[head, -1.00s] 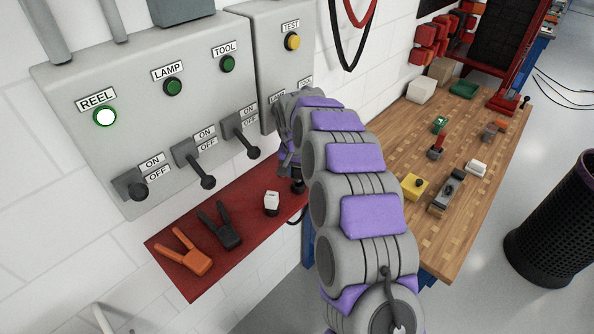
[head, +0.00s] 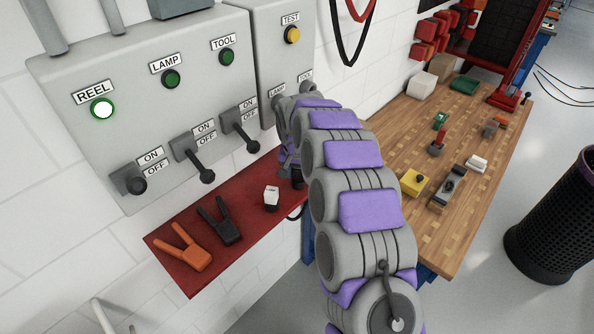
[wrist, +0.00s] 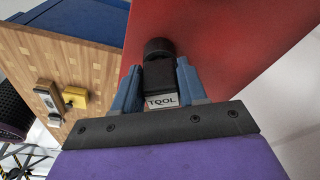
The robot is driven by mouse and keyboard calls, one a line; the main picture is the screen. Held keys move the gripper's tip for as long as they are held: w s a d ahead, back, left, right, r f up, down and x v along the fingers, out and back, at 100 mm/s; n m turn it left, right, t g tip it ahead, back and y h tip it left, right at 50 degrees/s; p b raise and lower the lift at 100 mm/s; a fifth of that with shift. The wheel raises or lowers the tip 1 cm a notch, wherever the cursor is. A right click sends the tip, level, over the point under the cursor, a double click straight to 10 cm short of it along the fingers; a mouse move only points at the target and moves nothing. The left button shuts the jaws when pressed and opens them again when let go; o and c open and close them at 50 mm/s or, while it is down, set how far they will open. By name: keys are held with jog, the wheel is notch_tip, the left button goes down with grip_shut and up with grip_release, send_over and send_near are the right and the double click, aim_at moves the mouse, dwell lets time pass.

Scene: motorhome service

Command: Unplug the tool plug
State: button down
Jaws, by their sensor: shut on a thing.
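The tool plug (wrist: 161,74) is a black block with a round black end and a white TOOL label, seen in the wrist view. My gripper (wrist: 156,85) has its blue fingers closed on both sides of it. The red shelf (wrist: 205,45) lies behind the plug. In the head view, my gripper (head: 290,168) is at the shelf's right end, partly hidden by my arm. I cannot tell whether the plug is still seated. The TOOL light (head: 227,57) is dark green, and the TOOL switch lever (head: 247,140) points down.
A white-topped plug (head: 271,197), black clamp (head: 220,223) and orange clamp (head: 184,250) are on the shelf. The grey switch panel (head: 130,95) rises behind it, with the REEL light (head: 102,109) lit. A wooden bench (head: 445,225) with small items stands right. Black bin (head: 557,230) beyond.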

jog(key=shift+f, duration=0.4)
jog(key=c, duration=0.5)
grip_release()
jog(key=shift+c, duration=0.2)
jog(key=s+r, duration=0.3)
jog(key=r, duration=1.4)
jog(key=shift+a, duration=0.2)
jog(key=s+d+f+n+g+b, duration=0.1)
jog(key=s+d+b, duration=0.2)
jog(key=s+d, duration=0.6)
jog(key=s+d+f+g+b, duration=0.1)
jog(key=s+d+f+b, duration=0.3)
jog(key=s, duration=0.8)
jog(key=s+d+f+b, duration=0.1)
jog(key=s+d+f, duration=0.1)
jog(key=s, duration=0.6)
jog(key=s+d+f+g+b, duration=0.1)
jog(key=s+f, duration=0.3)
jog(key=s, duration=0.4)
jog(key=s+d+f+b, duration=0.1)
jog(key=s+d+f, duration=0.1)
jog(key=s, duration=0.6)
jog(key=shift+s+d+f+n+g+b, duration=0.3)
jog(key=shift+s+d+f+g, duration=0.1)
jog(key=shift+d, duration=0.45)
